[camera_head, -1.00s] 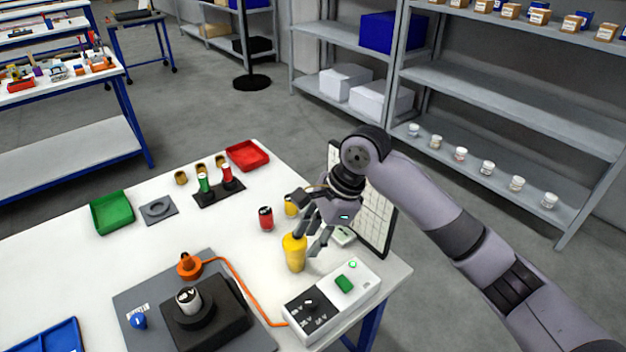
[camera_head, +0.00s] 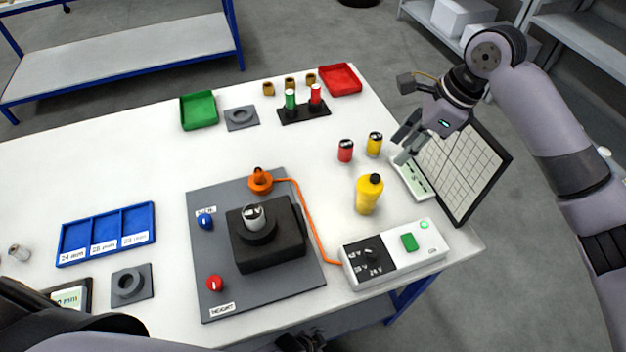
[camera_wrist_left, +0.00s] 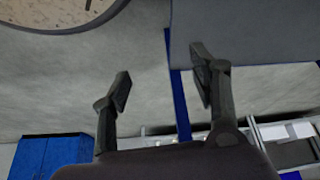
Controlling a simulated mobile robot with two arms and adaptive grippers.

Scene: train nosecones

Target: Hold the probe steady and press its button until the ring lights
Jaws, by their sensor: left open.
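The orange probe (camera_head: 260,182) stands upright on the grey board (camera_head: 310,262), its dark top facing up. An orange cable (camera_head: 315,222) runs from it to the white box (camera_head: 395,253) with a green button. I cannot tell whether a ring on the probe is lit. My right gripper (camera_head: 401,149) is open and empty above the table's right side, beyond the yellow bottle and well apart from the probe. My left gripper (camera_wrist_left: 162,78) is open and empty in the left wrist view, with floor and a blue post behind it.
A black block (camera_head: 285,247) holding a white-topped cylinder stands just in front of the probe. A yellow bottle (camera_head: 368,196) and small red and yellow cans stand between probe and right gripper. A gridded panel (camera_head: 462,170) stands at the right edge. The table's left middle is clear.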

